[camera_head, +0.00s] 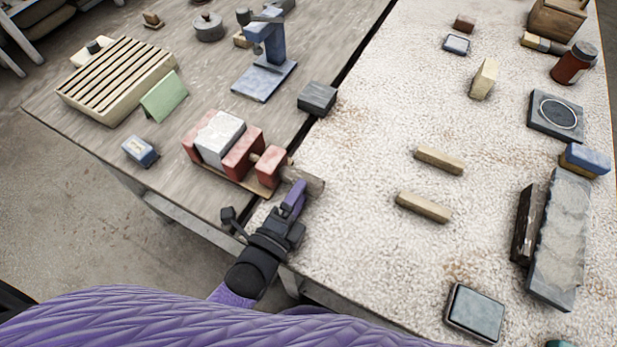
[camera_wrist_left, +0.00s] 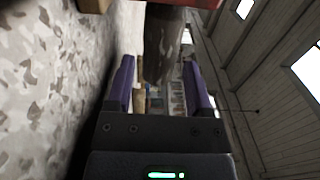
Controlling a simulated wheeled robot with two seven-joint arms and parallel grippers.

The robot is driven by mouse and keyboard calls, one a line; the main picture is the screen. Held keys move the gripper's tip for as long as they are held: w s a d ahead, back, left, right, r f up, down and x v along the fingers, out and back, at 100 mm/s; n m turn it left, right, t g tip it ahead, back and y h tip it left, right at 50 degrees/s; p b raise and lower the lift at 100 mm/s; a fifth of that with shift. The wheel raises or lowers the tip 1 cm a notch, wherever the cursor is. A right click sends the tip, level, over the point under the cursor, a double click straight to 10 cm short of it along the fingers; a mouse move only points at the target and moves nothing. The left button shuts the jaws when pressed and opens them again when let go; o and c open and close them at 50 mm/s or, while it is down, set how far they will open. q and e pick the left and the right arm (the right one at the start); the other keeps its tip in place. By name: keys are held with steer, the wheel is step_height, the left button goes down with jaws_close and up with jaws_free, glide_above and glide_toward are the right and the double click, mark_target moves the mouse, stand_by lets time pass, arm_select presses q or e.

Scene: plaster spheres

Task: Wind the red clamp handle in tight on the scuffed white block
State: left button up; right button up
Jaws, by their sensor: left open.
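The red clamp (camera_head: 243,153) stands on the grey wooden table with a thin wooden base under it. The scuffed white block (camera_head: 219,137) sits between its red jaws; I cannot tell how tightly they touch it. A grey-brown handle bar (camera_head: 308,180) is at the clamp's near right end, beyond the last red block (camera_head: 270,166). My left gripper (camera_head: 294,194) is at this handle, its purple fingers open. In the left wrist view the handle (camera_wrist_left: 162,45) lies between the fingertips (camera_wrist_left: 158,64), with no clear contact. My right gripper is out of view.
A small dark block (camera_head: 317,98) and a blue press (camera_head: 265,70) stand behind the clamp. A blue-white box (camera_head: 140,151) and a green card (camera_head: 164,97) are to its left. Two wooden strips (camera_head: 424,207) lie on the speckled table to the right, with clear room around them.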

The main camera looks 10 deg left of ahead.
mark_target(308, 180)
arm_select(q)
steer(key=shift+x, duration=1.95)
jaws_close()
steer(key=shift+r, duration=0.15)
steer(key=g+p, duration=0.2)
steer(key=p, duration=0.2)
steer(key=g+y+p, duration=0.1)
steer(key=g+p, duration=0.1)
steer(key=p, duration=0.3)
steer(key=shift+r+g+y, duration=0.15)
steer(key=shift+g+y, duration=0.15)
steer(key=shift+g, duration=0.1)
steer(key=shift+f+g+y+p, duration=0.3)
steer(key=shift+g+p, duration=0.7)
steer(key=shift+p, duration=0.35)
